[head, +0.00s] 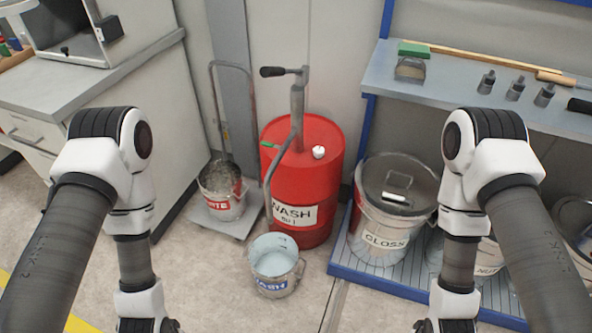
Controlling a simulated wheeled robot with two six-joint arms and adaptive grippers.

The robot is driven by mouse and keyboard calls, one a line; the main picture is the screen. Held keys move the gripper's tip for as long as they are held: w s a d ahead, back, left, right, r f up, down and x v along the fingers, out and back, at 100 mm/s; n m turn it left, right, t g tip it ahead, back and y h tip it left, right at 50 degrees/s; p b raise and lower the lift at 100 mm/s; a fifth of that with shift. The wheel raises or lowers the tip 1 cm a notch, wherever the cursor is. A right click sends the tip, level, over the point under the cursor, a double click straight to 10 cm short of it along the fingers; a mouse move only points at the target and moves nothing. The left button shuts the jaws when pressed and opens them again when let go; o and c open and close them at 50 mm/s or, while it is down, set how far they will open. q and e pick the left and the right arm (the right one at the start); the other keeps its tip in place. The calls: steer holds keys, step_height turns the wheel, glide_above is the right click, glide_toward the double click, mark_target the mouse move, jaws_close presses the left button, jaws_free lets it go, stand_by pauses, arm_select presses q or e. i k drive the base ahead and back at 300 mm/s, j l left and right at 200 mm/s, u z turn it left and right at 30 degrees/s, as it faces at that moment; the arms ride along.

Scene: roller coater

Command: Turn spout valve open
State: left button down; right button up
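A red drum (318,160) labelled WASH stands on the floor in the middle of the head view. A grey hand pump (297,110) with a black-gripped crank rises from its top. A grey spout pipe (270,185) bends down from the pump in front of the drum. A small green lever (270,145), which looks like the spout valve handle, sticks out to the left near the top of the pipe. A bucket (276,266) labelled WASH, holding pale liquid, stands below the spout. My arms reach down on both sides, apart from the drum; their grippers are cut off at the bottom edge.
A cart (238,215) with a bucket labelled WHITE (221,190) stands left of the drum. A lidded GLOSS pail (392,210) stands on a blue rack's lower shelf (355,262) at right. A bench (95,85) is at left.

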mark_target(267, 144)
steer(key=i+u, duration=0.15)
steer(key=i, duration=0.3)
steer(key=i+l+u, duration=0.2)
steer(key=i, duration=0.25)
steer(key=i+j+z, duration=0.1)
steer(key=j+z, duration=0.15)
steer(key=z, duration=0.15)
steer(key=j+z, duration=0.2)
steer(key=z, duration=0.15)
steer(key=j+z, duration=0.6)
steer(key=z, duration=0.15)
steer(key=i, duration=0.05)
